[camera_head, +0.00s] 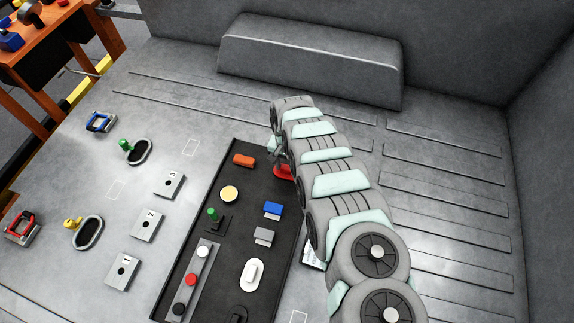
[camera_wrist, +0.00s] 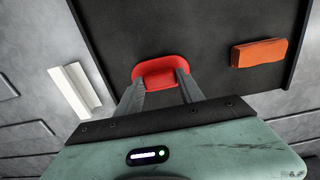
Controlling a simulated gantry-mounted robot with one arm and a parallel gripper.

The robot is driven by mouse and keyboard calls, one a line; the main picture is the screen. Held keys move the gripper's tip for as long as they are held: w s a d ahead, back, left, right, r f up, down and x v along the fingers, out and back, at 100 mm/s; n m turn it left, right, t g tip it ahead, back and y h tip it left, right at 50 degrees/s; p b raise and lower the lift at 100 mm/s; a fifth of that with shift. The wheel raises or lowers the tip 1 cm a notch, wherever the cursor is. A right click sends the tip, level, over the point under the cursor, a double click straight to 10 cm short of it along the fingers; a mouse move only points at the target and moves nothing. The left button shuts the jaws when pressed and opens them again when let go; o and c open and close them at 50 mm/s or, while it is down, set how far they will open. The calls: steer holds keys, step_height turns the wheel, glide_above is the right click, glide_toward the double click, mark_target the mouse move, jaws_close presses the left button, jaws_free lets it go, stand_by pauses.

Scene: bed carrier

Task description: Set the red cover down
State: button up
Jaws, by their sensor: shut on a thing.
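The red cover (camera_head: 284,172) is at the right edge of the black mat (camera_head: 232,262) in the head view, partly hidden by my arm. In the wrist view the red cover (camera_wrist: 160,70) is a rounded red piece between my fingertips, over the black mat. My gripper (camera_wrist: 162,84) is shut on it. It also shows in the head view (camera_head: 281,160), mostly behind my wrist. I cannot tell whether the cover touches the mat.
An orange block (camera_wrist: 259,53) lies on the mat near the cover. A white angled strip (camera_wrist: 75,90) lies on the grey bed off the mat. Blue (camera_head: 272,209), grey (camera_head: 264,236) and white pieces (camera_head: 252,274) sit farther along the mat. A raised grey box (camera_head: 310,60) stands behind.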

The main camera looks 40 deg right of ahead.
steer(key=o, duration=1.4)
steer(key=shift+f, duration=0.15)
